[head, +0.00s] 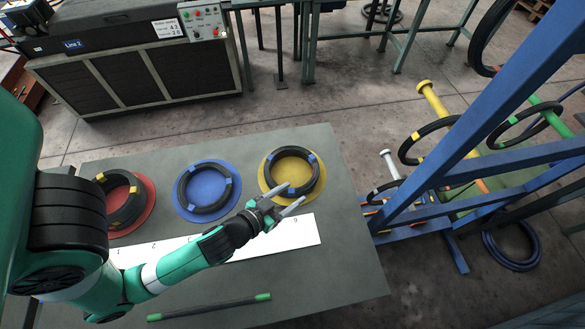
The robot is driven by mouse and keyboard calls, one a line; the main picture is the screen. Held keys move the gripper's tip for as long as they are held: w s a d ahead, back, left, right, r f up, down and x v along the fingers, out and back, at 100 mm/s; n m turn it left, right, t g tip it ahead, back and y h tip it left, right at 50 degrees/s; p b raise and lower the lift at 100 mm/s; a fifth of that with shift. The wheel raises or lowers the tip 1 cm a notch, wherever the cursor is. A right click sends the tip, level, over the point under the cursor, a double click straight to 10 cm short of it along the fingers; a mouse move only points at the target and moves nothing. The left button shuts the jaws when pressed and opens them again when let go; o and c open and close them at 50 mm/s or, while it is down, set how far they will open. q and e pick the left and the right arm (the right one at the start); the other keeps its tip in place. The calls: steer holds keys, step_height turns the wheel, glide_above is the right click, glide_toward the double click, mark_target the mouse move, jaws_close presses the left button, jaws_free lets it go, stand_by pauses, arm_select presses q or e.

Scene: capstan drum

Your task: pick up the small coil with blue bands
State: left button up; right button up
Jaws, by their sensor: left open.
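A dark coil with blue bands (318,181) lies on the yellow disc (265,186) on the grey table. Another dark coil with blue bands (180,190) lies on the blue disc (204,184). The two look alike in size, so I cannot tell which is the small one. My left gripper (296,193) is open and empty, its fingertips pointing right beside the near edge of the coil on the yellow disc. The fingers overlap that coil's edge in the picture; I cannot tell their height above it. My right gripper is not in view.
A coil with yellow bands (133,207) lies on the red disc (148,204). A numbered white strip (300,232) and a green-ended rod (210,307) lie nearer on the table (340,285). A blue rack (470,165) with hanging coils stands right. A machine (135,65) stands behind.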

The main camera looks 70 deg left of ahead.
mark_target(308, 184)
arm_select(q)
steer(key=b+x, duration=0.1)
steer(key=x, duration=0.6)
steer(key=shift+w+f, duration=0.1)
steer(key=shift+w, duration=0.3)
jaws_close()
steer(key=shift+s+f, duration=0.1)
stand_by(0.8)
